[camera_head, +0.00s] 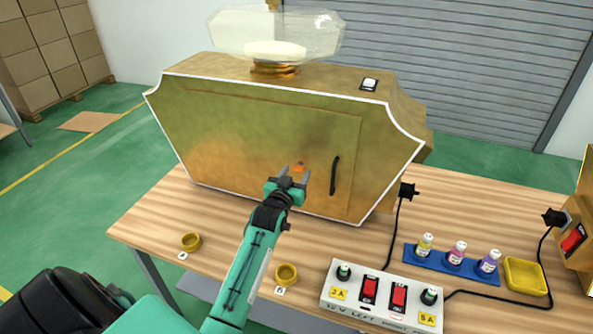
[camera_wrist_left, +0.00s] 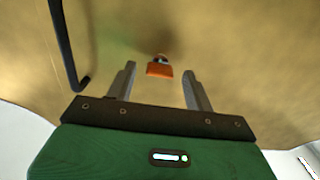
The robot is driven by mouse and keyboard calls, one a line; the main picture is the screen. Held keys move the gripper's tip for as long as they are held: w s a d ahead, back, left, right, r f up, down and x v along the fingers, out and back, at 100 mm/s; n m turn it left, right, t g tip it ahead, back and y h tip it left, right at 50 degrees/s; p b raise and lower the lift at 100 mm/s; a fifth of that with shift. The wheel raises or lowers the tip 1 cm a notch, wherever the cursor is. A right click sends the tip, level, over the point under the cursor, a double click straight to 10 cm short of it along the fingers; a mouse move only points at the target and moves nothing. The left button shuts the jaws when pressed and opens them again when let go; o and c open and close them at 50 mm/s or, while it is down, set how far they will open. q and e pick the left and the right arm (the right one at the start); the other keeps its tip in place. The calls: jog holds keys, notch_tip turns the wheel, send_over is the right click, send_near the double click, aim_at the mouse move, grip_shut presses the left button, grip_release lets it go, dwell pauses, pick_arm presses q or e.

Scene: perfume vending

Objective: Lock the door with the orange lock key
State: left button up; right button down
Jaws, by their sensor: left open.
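The gold vending machine (camera_head: 250,130) stands on the wooden table, and its front door (camera_head: 230,150) looks closed. The orange lock key (camera_head: 299,168) sits in the door, left of the black door handle (camera_head: 335,175). My left gripper (camera_head: 294,172) is open in front of the key. In the left wrist view the orange key (camera_wrist_left: 160,69) shows between the two fingers (camera_wrist_left: 158,88), apart from both, near the fingertips. The black handle (camera_wrist_left: 68,50) shows at the left there. My right gripper is not in view.
A white power box (camera_head: 382,297) with red switches stands at the table front. Small bottles stand on a blue tray (camera_head: 450,265), beside a yellow dish (camera_head: 526,276). Black cables run over the table's right side.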

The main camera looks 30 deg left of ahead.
pick_arm(q)
jog(key=shift+x, duration=0.75)
jog(key=shift+c, duration=0.2)
jog(key=c, duration=0.7)
jog(key=shift+c, duration=1.2)
